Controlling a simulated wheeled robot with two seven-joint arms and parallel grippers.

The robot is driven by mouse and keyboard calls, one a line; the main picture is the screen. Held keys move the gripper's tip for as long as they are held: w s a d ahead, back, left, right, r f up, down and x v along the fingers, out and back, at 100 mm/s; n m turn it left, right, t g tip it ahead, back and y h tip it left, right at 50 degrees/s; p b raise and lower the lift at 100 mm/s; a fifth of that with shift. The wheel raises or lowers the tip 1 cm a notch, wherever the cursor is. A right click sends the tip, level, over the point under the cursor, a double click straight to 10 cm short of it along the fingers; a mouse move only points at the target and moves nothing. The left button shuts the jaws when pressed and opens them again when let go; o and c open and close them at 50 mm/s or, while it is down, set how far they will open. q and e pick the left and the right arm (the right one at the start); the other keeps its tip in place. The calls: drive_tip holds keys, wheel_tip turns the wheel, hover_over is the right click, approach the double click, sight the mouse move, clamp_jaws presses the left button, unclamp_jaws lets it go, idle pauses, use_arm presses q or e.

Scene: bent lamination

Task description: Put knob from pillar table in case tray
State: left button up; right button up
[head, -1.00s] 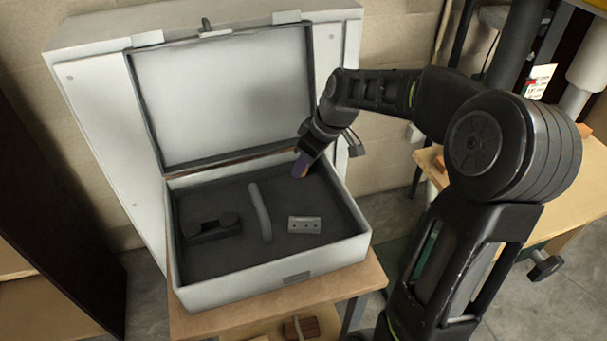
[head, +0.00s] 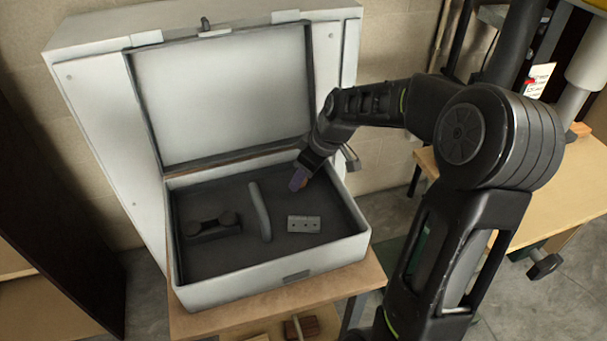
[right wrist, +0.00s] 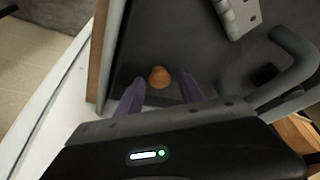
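The knob (right wrist: 159,77) is a small rounded orange-brown piece. In the right wrist view it sits between the tips of my right gripper's purple fingers (right wrist: 160,80), against the dark tray floor. A gap shows on each side, so the fingers look open and apart from it. In the head view my right gripper (head: 299,179) reaches down inside the back right part of the open case (head: 272,285). Its dark tray (head: 285,258) is the grey-lined inside. I cannot tell whether the knob touches the tray floor. My left gripper is not in view.
In the tray lie a dark two-knobbed piece (head: 210,228), a grey curved handle (head: 260,211) and a grey block with holes (head: 304,224). The raised lid (head: 225,95) stands behind. A wooden table (head: 560,200) is at the right.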

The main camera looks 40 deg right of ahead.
drive_tip(key=shift+o, duration=0.2)
drive_tip(key=shift+r, duration=0.1)
drive_tip(key=shift+r+p, duration=0.2)
drive_tip(key=shift+p, duration=0.1)
drive_tip(key=b+v, duration=0.1)
drive_tip(key=v, duration=1)
drive_tip(key=shift+s+r, duration=0.2)
drive_tip(key=shift+r, duration=0.1)
drive_tip(key=shift+c, duration=0.4)
idle(0.5)
